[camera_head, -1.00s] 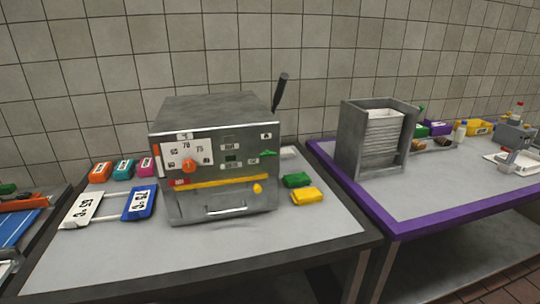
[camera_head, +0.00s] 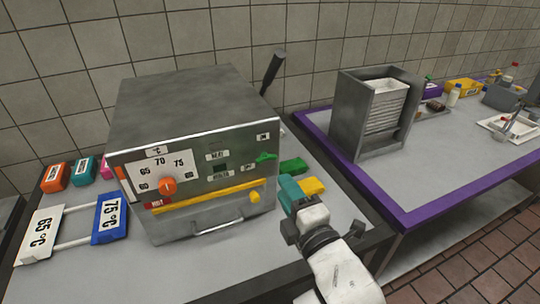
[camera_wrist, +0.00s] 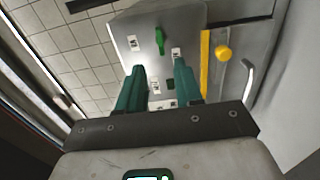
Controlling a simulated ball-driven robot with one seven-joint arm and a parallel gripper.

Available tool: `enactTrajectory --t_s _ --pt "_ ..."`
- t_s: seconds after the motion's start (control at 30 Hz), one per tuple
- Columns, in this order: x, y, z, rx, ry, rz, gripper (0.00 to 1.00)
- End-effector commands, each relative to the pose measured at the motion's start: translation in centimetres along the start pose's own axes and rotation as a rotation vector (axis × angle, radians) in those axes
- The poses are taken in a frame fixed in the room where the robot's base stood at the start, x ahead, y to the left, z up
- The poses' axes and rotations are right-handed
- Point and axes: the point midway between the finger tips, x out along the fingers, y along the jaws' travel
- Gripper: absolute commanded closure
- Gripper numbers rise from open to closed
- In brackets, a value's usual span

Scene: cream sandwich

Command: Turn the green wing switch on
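The green wing switch (camera_head: 266,157) is at the right side of the grey machine's (camera_head: 190,95) front panel, lying roughly sideways with a slight tilt. In the wrist view the green wing switch (camera_wrist: 159,38) shows ahead of the fingertips, between their lines. My gripper (camera_head: 291,192) has teal fingers and is in front of the machine's right side, below and right of the switch. In the wrist view my gripper (camera_wrist: 155,72) is open, with a clear gap and nothing between the fingers. It is apart from the switch.
An orange dial (camera_head: 168,186), a yellow bar (camera_head: 205,194) and a yellow knob (camera_head: 254,197) are on the same panel. A purple-edged table (camera_head: 412,219) stands to the right.

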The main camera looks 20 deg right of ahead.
Motion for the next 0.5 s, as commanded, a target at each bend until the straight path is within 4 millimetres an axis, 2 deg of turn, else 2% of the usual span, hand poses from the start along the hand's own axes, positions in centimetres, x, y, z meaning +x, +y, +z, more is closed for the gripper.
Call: enactTrajectory --t_s 0.3,0.5 --pt "5.7 0.2 0.1 0.002 -0.003 -0.001 0.65" --pt "8.5 0.0 0.1 0.003 -0.002 -0.002 0.65"
